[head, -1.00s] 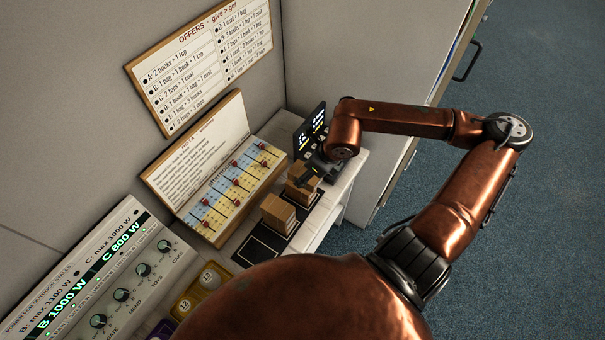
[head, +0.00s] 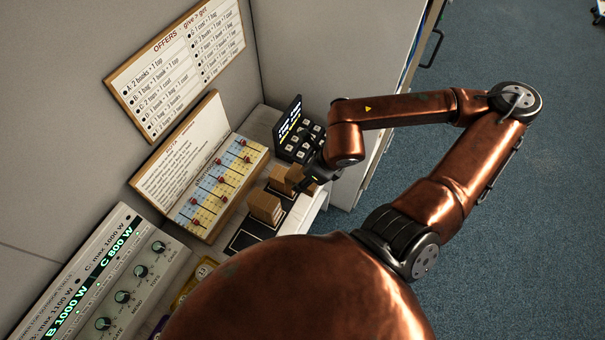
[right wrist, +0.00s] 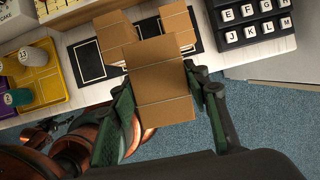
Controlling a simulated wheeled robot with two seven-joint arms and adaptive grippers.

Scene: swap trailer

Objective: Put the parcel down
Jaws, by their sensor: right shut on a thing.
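My right gripper (head: 310,178) reaches over the shelf in the head view. In the right wrist view its green fingers (right wrist: 163,115) are shut on a brown cardboard parcel (right wrist: 156,85), one on each side. Two more brown parcels stand behind it on a black mat with white-outlined squares (right wrist: 92,65): a left one (right wrist: 114,32) and a right one (right wrist: 177,22). The held parcel partly hides both. In the head view the left parcel (head: 264,206) shows apart from the gripper. Whether the held parcel touches the shelf cannot be told. My left gripper is not in view.
A black keypad with a lit screen (head: 300,135) stands at the shelf's far end, close to the gripper. Coloured trays with cups (right wrist: 30,85) lie at the other end. A slider board (head: 220,185) leans behind. The mat's near square (head: 250,232) is clear.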

